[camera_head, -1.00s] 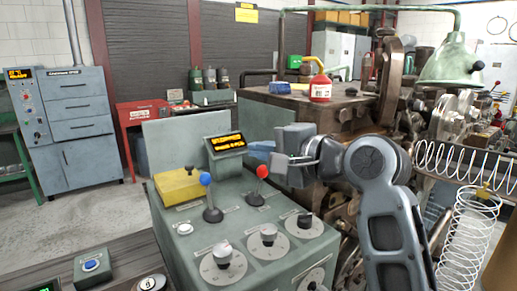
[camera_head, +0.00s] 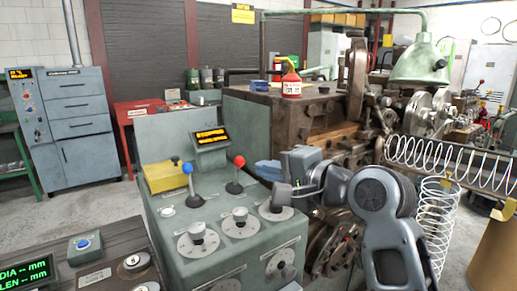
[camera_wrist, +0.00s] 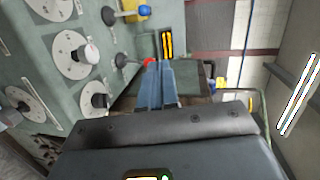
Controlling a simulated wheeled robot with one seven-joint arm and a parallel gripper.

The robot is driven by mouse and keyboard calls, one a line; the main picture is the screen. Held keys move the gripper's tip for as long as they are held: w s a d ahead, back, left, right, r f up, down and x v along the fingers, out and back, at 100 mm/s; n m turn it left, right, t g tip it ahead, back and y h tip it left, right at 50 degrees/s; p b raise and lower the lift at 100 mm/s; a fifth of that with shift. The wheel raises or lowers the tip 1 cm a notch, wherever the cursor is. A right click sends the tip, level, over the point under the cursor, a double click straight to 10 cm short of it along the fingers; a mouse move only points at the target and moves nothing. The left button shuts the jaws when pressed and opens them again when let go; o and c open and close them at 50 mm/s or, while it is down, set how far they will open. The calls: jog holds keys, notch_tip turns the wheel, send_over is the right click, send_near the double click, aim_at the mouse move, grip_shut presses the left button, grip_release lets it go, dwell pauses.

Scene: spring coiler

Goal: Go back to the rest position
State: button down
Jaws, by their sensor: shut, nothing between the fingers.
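My gripper (camera_head: 266,167) is beside the right edge of the green control console (camera_head: 185,268), in the air and empty. Its blue fingers are shut together and point towards the back left. In the wrist view the shut fingers (camera_wrist: 157,84) reach out over the console side, with nothing between them. My grey arm bends up from the lower right of the head view.
The console carries a red-ball lever (camera_head: 239,161), a blue-ball lever (camera_head: 187,168), several dials and a lit display (camera_head: 212,138). White springs (camera_head: 450,165) are at right.

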jog(key=s+d+f+t+h, duration=0.1)
jog(key=s+d+f+h, duration=0.2)
jog(key=f, duration=0.5)
jog(key=s+d+f+t, duration=0.1)
jog(key=s+d+f, duration=0.35)
jog(key=f, duration=0.25)
jog(key=s+d+f+n+h, duration=0.1)
jog(key=s+d+f+h, duration=0.15)
jog(key=s+f, duration=0.35)
jog(key=s+d+f+h, duration=0.2)
jog(key=s+d+f, duration=0.15)
jog(key=s, duration=0.45)
jog(key=s+d+r+n+h, duration=0.1)
jog(key=s+d+r+n, duration=0.1)
jog(key=s, duration=1.2)
jog(key=s+d+r+n+t+h, duration=0.1)
jog(key=s+n, duration=0.5)
jog(key=s, duration=0.8)
jog(key=d+r+h, duration=0.1)
jog(key=d+r, duration=0.1)
jog(key=d, duration=0.1)
jog(key=shift+r, duration=0.15)
jog(key=shift+w, duration=0.1)
